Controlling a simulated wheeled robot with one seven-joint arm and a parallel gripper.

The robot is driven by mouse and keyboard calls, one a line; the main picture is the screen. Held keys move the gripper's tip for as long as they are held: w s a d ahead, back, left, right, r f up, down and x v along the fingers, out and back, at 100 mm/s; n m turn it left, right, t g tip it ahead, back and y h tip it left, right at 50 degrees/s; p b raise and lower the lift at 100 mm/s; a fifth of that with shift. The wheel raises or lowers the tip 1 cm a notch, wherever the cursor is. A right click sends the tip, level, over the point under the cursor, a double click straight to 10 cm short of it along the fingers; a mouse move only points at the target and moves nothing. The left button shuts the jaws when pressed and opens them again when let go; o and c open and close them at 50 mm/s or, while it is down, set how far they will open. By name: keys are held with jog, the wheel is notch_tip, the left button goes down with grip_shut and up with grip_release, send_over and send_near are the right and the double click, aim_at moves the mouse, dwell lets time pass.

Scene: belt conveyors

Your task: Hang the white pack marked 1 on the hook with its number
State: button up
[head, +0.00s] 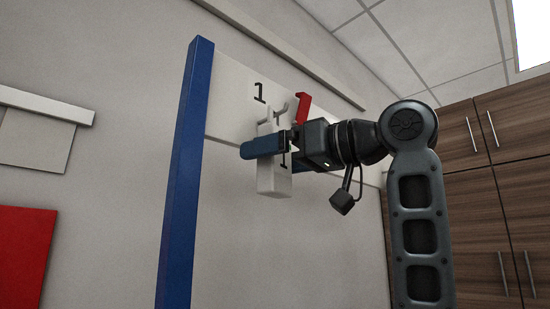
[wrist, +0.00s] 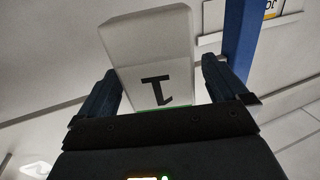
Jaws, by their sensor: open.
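The white pack (head: 273,182) marked 1 is upright in front of the white board, under the board's printed 1 (head: 259,92). A pale forked hook shape (head: 279,110) shows right at the pack's top; I cannot tell whether the pack bears on it. My gripper (head: 268,145) reaches in from the right, its blue fingers around the pack's middle. In the wrist view the pack (wrist: 152,55) shows its mark between the fingers. My gripper (wrist: 162,92) is open, one finger on each side of the pack. Contact with the fingers is unclear.
The white board (head: 232,88) is fixed to a blue post (head: 187,180) at its left. A red hook (head: 303,107) stands just right of the pack's top, close to my gripper. Wooden cabinets (head: 485,180) stand at the right. A red panel (head: 22,250) is at the left.

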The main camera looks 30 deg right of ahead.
jog(key=b+v, duration=0.2)
jog(key=v, duration=0.6)
